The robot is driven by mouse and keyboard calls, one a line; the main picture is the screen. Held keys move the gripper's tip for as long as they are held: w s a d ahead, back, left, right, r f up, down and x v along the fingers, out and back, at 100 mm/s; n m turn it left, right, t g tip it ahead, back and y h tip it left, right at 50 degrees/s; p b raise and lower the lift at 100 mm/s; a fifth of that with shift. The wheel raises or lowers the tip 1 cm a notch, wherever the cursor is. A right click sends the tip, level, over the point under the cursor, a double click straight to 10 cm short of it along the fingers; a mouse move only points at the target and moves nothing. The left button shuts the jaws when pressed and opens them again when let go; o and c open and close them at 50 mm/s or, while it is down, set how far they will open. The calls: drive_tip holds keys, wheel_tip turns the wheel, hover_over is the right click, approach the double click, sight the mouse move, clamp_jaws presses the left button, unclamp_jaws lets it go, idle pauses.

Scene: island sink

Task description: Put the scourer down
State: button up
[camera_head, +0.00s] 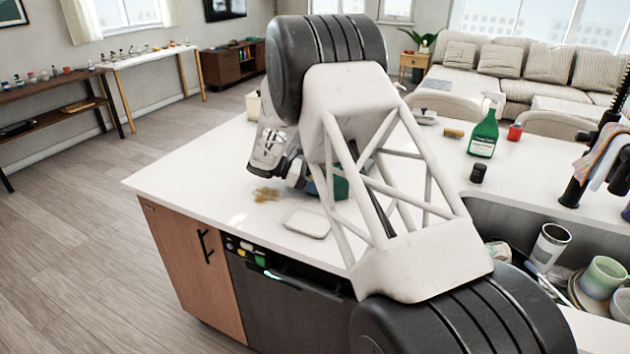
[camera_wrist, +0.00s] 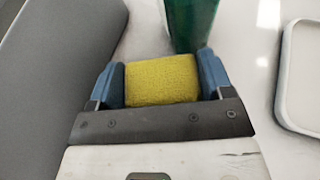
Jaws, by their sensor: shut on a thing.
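The scourer (camera_wrist: 162,80), a yellow block with a rough face, sits between the two blue fingers of my gripper (camera_wrist: 162,76) in the wrist view. The fingers are shut on its left and right sides. In the head view my gripper (camera_head: 314,180) is low over the white counter, partly behind my own arm. The scourer cannot be made out in that view. Whether its underside touches the counter cannot be told.
A green object (camera_wrist: 190,22) stands just beyond the scourer. A green bottle (camera_head: 484,134) and black jar (camera_head: 478,173) stand right, near the sink with dishes (camera_head: 604,277).

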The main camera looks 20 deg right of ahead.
drive_tip(key=shift+f, duration=0.35)
drive_tip(key=o, duration=0.9)
drive_tip(key=shift+w+a, duration=0.1)
drive_tip(key=shift+a, duration=0.05)
drive_tip(key=shift+v, duration=3.75)
drive_tip(key=shift+r, duration=0.2)
